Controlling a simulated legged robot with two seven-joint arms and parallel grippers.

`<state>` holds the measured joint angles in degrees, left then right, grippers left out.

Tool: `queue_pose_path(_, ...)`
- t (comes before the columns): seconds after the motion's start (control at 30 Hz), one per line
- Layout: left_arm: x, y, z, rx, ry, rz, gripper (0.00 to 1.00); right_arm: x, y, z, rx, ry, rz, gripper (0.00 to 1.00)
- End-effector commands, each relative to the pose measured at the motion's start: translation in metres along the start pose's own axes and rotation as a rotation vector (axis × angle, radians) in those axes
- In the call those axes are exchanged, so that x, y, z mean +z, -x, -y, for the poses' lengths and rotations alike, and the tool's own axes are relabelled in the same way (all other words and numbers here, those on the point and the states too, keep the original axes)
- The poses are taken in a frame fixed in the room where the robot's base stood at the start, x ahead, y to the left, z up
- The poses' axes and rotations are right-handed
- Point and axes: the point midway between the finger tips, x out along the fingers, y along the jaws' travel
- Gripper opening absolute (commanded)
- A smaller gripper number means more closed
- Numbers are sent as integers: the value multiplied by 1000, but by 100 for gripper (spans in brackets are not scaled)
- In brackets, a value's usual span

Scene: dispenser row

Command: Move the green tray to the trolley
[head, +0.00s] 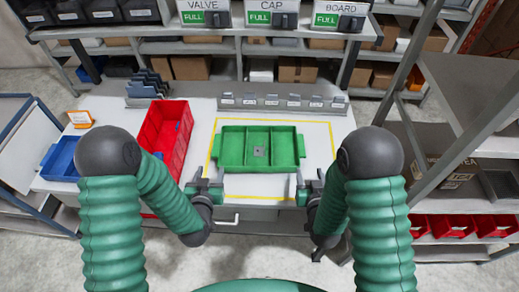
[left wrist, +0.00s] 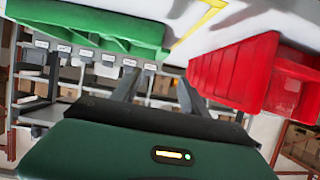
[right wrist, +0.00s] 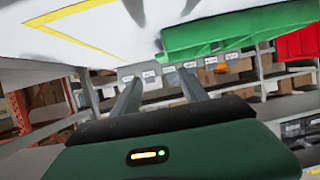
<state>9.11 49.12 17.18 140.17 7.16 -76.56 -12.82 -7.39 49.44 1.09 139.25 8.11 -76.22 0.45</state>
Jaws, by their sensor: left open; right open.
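The green tray (head: 232,150) lies inside a yellow outline on the white worktop. It has three compartments, a handle at each side and a small grey square in the middle. Its wall also shows in the left wrist view (left wrist: 95,28) and the right wrist view (right wrist: 235,32). My left gripper (head: 207,187) is open and empty near the tray's front left corner. My right gripper (head: 310,188) is open and empty near its front right corner. Both appear apart from the tray.
A red bin (head: 161,140) stands left of the tray, with a blue bin (head: 62,160) farther left. A low grey labelled rack (head: 283,103) stands behind it. Grey shelving (head: 470,75) rises at right.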

Motion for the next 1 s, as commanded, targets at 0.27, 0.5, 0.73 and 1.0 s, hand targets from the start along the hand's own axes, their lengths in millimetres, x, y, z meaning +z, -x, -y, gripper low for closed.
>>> queue_pose_path(0.27, 0, -47, 2, -2, 3, -2, 52, -1, -47, 2, -1, 2, -3, 52)
queue_pose_path(0.5, 0, -96, 1, -1, 2, -2, 52, 0, -95, 1, -1, 1, -3, 52)
queue_pose_path(0.73, 0, -138, 1, -2, 2, -2, 52, 0, -138, 1, -1, 1, -3, 52)
queue_pose_path(1.0, -1, -160, 2, -1, 1, -2, 52, -1, -160, 1, -2, 1, -2, 52)
